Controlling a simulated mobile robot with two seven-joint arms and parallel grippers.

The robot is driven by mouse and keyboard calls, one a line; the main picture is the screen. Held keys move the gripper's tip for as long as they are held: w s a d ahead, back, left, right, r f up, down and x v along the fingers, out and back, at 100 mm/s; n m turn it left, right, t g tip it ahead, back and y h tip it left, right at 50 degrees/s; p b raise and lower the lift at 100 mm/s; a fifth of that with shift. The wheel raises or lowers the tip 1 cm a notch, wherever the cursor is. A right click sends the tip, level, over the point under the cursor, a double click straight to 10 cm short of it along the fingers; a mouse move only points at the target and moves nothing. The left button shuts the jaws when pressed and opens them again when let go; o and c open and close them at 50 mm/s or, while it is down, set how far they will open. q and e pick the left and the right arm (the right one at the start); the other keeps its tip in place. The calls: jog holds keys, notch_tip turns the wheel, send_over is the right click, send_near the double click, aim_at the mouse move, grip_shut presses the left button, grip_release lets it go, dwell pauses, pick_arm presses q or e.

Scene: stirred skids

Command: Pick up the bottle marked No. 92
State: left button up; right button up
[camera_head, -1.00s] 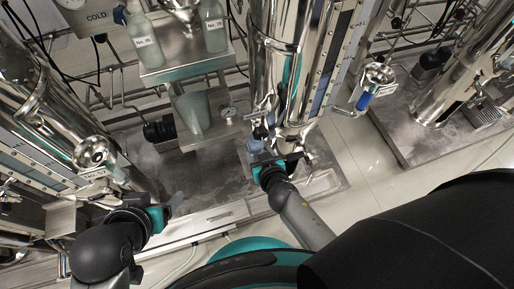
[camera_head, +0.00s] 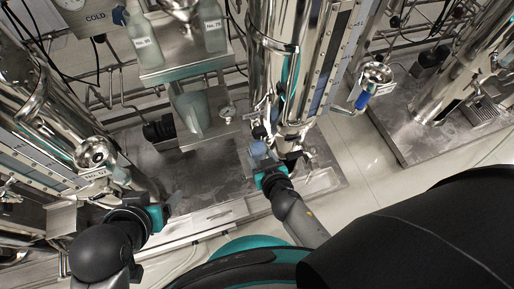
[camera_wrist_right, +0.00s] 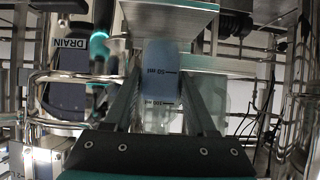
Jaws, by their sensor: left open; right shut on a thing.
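Two pale, translucent labelled bottles stand on the upper steel shelf, a left bottle (camera_head: 145,45) and a right bottle (camera_head: 213,28). Their numbers are too small to read surely. My right gripper (camera_head: 264,167) is shut on a bluish translucent graduated vessel (camera_wrist_right: 161,75), beside the foot of the middle steel column. My left gripper (camera_head: 169,206) is open and empty, low on the left near the base tray.
A clear vessel (camera_head: 191,112) stands below the shelf (camera_head: 170,72). The middle steel column (camera_head: 275,60) rises just behind my right gripper. The left steel column (camera_head: 50,110) is close to my left arm. Base tray (camera_head: 205,180) between the grippers is largely bare.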

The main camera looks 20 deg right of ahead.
jog(key=s+b, duration=0.2)
jog(key=s, duration=0.8)
jog(key=shift+s+d+b, duration=0.2)
jog(key=shift+s+b, duration=0.1)
dwell(0.4)
